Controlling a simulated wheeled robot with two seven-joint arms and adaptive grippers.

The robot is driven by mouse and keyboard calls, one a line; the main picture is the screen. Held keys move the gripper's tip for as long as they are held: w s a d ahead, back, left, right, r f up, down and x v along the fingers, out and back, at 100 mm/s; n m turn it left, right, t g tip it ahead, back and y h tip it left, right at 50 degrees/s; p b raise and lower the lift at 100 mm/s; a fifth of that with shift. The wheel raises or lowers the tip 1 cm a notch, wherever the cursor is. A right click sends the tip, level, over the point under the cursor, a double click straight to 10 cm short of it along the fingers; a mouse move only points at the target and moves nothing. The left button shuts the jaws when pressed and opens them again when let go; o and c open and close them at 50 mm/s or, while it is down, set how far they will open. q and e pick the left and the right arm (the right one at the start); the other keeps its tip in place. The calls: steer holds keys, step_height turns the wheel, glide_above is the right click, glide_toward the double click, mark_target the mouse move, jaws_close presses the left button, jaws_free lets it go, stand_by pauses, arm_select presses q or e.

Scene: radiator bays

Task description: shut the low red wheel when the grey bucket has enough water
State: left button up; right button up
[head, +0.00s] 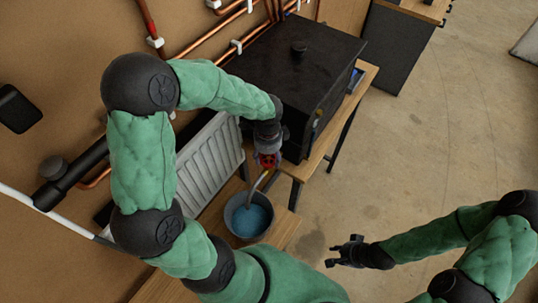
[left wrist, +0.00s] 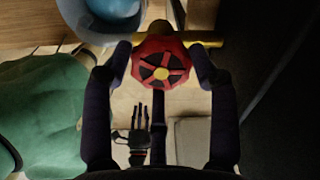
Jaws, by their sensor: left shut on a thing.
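The grey bucket (head: 229,222) stands below and holds blue water (head: 254,220). A grey hose (head: 255,187) runs down into it. Part of the bucket (left wrist: 75,18) shows in the left wrist view. My right gripper (head: 338,251) is open and empty over the floor.
The black unit (head: 295,75) stands on a wooden bench (head: 340,105). Copper pipes (head: 210,32) run along the wall. The bucket stands on a wooden surface (head: 282,232). The concrete floor (head: 430,120) at right is clear.

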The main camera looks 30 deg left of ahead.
mark_target(266, 158)
arm_select(q)
steer(key=shift+s+f, duration=0.2)
steer(key=o, duration=0.9)
steer(key=shift+a, duration=0.1)
steer(key=shift+o, duration=1.2)
steer(key=shift+a, duration=0.25)
steer(key=shift+w+d+r, duration=0.1)
steer(key=shift+w+d+r, duration=0.1)
steer(key=shift+r, duration=0.3)
step_height(266, 158, up, 11)
